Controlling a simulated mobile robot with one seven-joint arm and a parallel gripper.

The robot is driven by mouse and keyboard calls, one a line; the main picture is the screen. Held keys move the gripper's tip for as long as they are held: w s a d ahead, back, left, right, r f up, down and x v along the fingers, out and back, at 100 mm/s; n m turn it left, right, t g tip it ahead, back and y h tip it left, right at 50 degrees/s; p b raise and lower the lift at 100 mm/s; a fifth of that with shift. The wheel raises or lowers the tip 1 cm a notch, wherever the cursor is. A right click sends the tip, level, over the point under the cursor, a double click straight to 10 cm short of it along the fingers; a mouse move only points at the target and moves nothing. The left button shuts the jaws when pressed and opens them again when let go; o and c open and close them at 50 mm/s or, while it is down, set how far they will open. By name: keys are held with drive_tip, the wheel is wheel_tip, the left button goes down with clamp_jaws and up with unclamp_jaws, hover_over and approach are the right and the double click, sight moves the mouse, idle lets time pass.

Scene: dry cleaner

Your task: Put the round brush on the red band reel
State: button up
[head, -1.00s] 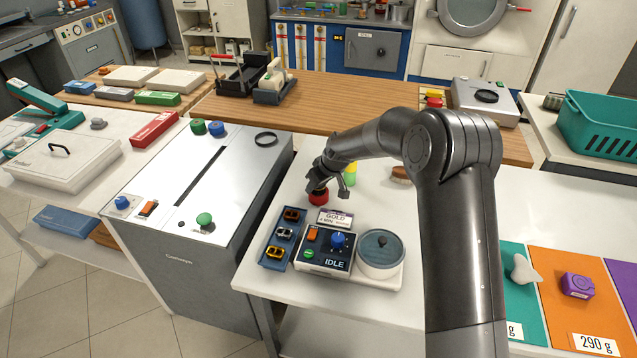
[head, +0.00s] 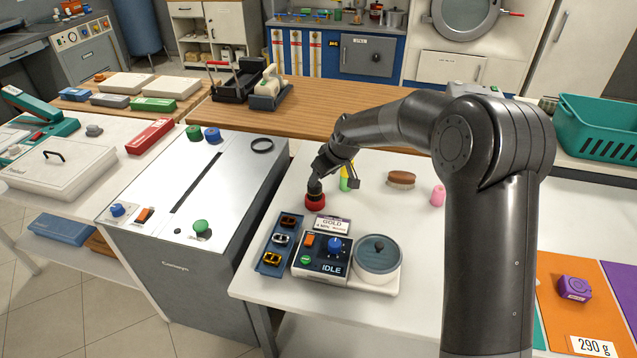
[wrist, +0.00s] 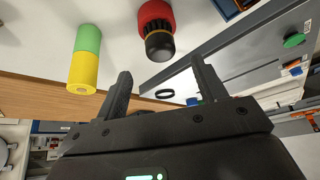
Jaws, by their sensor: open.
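The red band reel (head: 315,204) stands on the white table behind the small control box. The round brush (head: 315,187), dark with a thin yellowish ring, sits upright on top of it; it also shows in the wrist view (wrist: 160,45) against the red reel (wrist: 154,14). The exact seating between them is hard to see. My gripper (head: 338,178) is just above and to the right of the brush. In the wrist view my gripper (wrist: 163,82) has its two fingers wide apart and empty, with the brush beyond the fingertips, not touched.
A green and yellow cylinder stack (head: 346,178) stands close to the right of the reel. A wooden brush (head: 401,179) and a pink cylinder (head: 438,195) are farther right. The control box (head: 322,256) with a round pot (head: 378,260) is in front. The steel cabinet (head: 190,190) is left.

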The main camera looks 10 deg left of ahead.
drive_tip(key=shift+v, duration=1.5)
drive_tip(key=s+d+r+m+t+h, duration=0.25)
drive_tip(key=s+d+r+m, duration=0.25)
drive_tip(key=s+d+r, duration=1.05)
drive_tip(key=s+d+m+h, duration=0.1)
drive_tip(key=s+d+m, duration=0.2)
drive_tip(key=s+d, duration=0.4)
drive_tip(key=s+d+f+m+h, duration=0.1)
drive_tip(key=s+d+m, duration=0.2)
drive_tip(key=s+d, duration=0.5)
drive_tip(key=s, duration=0.6)
drive_tip(key=shift+s+f, duration=0.2)
drive_tip(key=shift+s, duration=0.05)
